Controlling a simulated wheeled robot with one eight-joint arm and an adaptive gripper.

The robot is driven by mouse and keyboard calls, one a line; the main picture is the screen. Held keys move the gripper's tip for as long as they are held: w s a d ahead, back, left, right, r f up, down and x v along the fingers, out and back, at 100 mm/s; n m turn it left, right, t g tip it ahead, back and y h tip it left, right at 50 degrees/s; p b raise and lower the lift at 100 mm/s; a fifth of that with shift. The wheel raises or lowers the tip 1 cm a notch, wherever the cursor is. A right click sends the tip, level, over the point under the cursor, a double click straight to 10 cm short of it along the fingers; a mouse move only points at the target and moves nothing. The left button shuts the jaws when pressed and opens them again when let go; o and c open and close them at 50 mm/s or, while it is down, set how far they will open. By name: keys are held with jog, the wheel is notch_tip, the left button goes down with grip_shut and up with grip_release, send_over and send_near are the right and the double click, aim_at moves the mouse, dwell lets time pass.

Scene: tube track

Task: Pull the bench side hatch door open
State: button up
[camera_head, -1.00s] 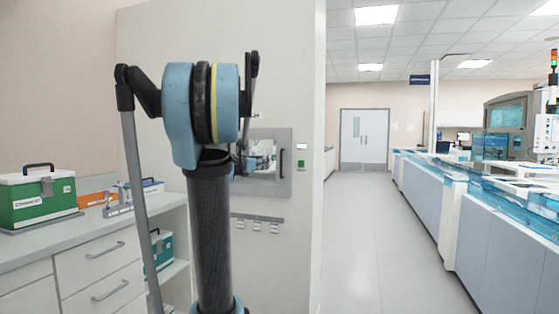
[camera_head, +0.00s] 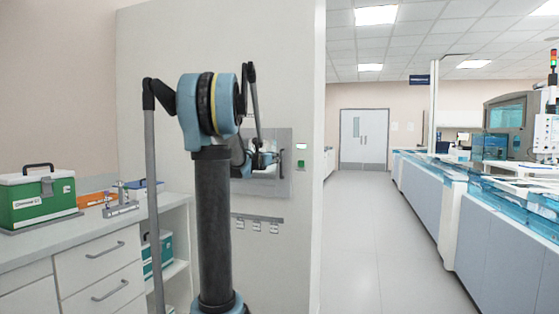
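The hatch door (camera_head: 286,140) is a small grey-framed panel with a window, set in the pale wall beyond my arm. It looks closed, with its frame flat against the wall. In the earlier frame its dark upright handle shows on the right side; now my gripper (camera_head: 272,160) is in front of that area and covers much of the window. I cannot tell whether the fingers touch the handle or are around it. The gripper is small and partly hidden by my arm, so its opening is unclear.
A counter (camera_head: 95,225) with a green case (camera_head: 38,197) stands left. The aisle (camera_head: 360,235) is clear, with a long bench line (camera_head: 440,205) on its right.

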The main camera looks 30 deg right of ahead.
jog(key=shift+x, duration=2.95)
grip_shut()
